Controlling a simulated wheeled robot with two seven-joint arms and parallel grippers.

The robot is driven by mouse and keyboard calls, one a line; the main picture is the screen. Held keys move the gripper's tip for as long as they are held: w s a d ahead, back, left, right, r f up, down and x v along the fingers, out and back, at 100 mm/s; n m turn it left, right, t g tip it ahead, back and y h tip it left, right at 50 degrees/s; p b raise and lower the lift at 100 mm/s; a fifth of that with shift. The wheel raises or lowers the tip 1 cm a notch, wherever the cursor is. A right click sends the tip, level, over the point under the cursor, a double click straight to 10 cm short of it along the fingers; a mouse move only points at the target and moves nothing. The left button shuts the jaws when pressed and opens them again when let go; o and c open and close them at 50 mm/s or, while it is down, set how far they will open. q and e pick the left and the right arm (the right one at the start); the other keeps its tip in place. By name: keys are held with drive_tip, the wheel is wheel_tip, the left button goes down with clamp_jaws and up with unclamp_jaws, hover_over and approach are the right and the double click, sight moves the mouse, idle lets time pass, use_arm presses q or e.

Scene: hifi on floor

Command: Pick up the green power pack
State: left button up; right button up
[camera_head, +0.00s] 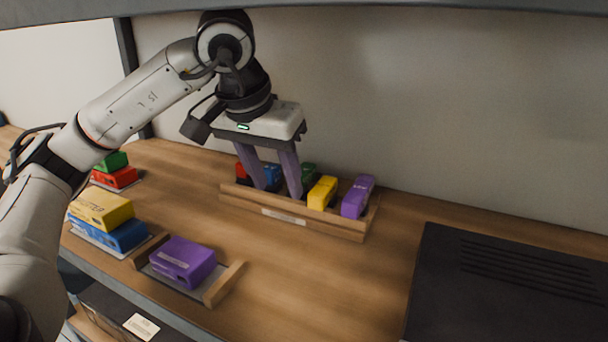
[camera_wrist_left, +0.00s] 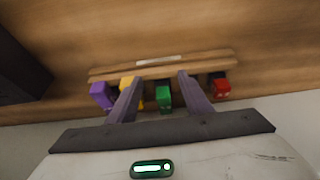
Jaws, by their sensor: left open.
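A green power pack (camera_head: 309,174) stands in a wooden rack (camera_head: 290,220), partly hidden behind one of my fingers in the head view. In the left wrist view, the green pack (camera_wrist_left: 164,97) shows between my two fingers, with no visible contact. My left gripper (camera_head: 278,192) is open, pointing down over the rack, and its fingertips also show in the wrist view (camera_wrist_left: 160,77). A second green box (camera_head: 111,162) lies on a red one at the far left. My right gripper is not in view.
The rack also holds red (camera_head: 241,171), blue (camera_head: 272,176), yellow (camera_head: 322,193) and purple (camera_head: 357,197) packs. A purple box (camera_head: 183,262) sits in a front holder beside stacked yellow and blue boxes. A black unit (camera_head: 510,285) stands at right; the wall is close behind.

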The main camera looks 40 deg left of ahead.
use_arm(q)
drive_tip(key=w, duration=0.1)
drive_tip(key=w+a, duration=0.1)
drive_tip(key=w, duration=0.1)
drive_tip(key=shift+w, duration=0.3)
drive_tip(key=shift+w+a+p, duration=0.2)
drive_tip(key=shift+w, duration=0.4)
drive_tip(key=shift+w+a+p, duration=0.15)
drive_tip(key=shift+w+a, duration=0.05)
drive_tip(key=shift+w, duration=0.4)
drive_tip(key=shift+x, duration=1.2)
drive_tip(key=shift+w+a+f, duration=0.1)
drive_tip(key=shift+w+f, duration=0.1)
drive_tip(key=shift+f, duration=0.15)
drive_tip(key=c, duration=1.1)
